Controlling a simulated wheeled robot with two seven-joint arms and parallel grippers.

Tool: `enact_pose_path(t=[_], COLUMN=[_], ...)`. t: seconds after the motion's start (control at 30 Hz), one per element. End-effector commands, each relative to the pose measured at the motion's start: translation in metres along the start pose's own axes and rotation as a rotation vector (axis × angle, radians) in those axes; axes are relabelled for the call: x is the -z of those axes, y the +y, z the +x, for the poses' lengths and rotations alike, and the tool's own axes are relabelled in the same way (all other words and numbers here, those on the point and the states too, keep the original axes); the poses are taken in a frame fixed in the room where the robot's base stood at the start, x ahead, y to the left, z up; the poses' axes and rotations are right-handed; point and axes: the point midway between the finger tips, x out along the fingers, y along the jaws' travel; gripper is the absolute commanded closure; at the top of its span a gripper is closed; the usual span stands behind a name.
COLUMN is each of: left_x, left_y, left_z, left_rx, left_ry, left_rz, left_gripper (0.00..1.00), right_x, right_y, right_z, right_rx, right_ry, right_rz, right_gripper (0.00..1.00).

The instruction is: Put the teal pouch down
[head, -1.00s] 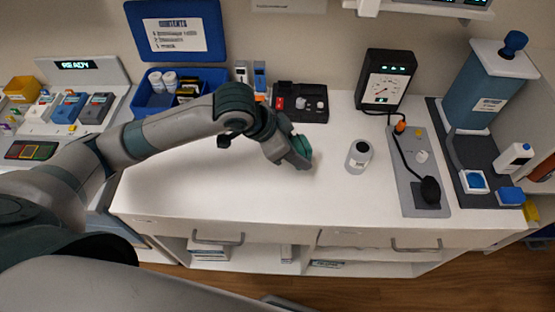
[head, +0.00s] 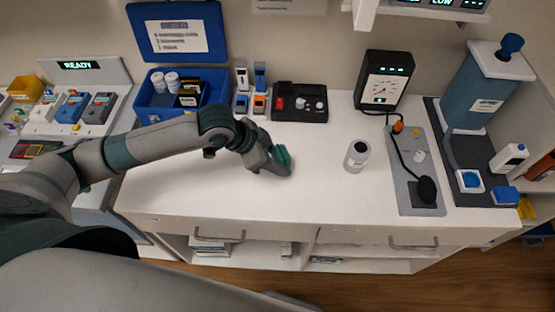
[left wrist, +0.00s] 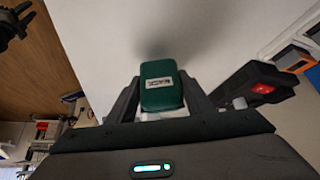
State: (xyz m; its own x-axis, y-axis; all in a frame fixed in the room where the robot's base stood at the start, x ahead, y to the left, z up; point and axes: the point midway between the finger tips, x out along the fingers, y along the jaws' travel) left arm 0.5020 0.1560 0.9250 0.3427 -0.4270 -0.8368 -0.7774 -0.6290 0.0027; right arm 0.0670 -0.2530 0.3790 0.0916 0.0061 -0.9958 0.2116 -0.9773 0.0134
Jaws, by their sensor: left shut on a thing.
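My left gripper (head: 279,165) is over the white counter (head: 215,193), near its middle. It is shut on the teal pouch (head: 283,155), which shows as a small teal piece at the fingertips. In the left wrist view the pouch (left wrist: 161,86) is dark green-teal with a white label, held between the two fingers. Its underside is hidden, so I cannot tell whether it touches the counter.
The counter's front middle is clear.

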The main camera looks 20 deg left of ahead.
Motion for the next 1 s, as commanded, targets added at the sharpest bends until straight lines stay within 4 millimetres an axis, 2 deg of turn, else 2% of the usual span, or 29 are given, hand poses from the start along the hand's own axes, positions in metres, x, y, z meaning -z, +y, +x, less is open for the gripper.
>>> enact_pose_path(t=[0.17, 0.53, 0.57, 0.63, 1.0], left_x=[-0.007, -0.009, -0.009, -0.009, -0.008], left_y=[0.001, 0.0, 0.0, 0.0, 0.0], left_z=[0.011, 0.014, 0.014, 0.014, 0.013], left_rx=[-0.001, 0.0, 0.0, 0.0, 0.0], left_ry=[0.0, 0.001, 0.0, 0.0, 0.001], left_rz=[-0.001, 0.0, 0.0, 0.0, 0.0], left_gripper=[0.77, 0.77, 0.51, 0.35, 0.35], right_x=[0.0, -0.001, -0.001, -0.001, -0.001], right_y=[0.002, 0.005, 0.005, 0.005, 0.004], right_z=[-0.006, -0.005, -0.005, -0.005, -0.005], right_rx=[-0.002, -0.005, -0.005, -0.005, -0.004], right_ry=[-0.001, -0.001, -0.001, -0.001, -0.001], right_rz=[-0.001, -0.003, -0.003, -0.003, -0.003], right_gripper=[0.69, 0.69, 0.69, 0.69, 0.69])
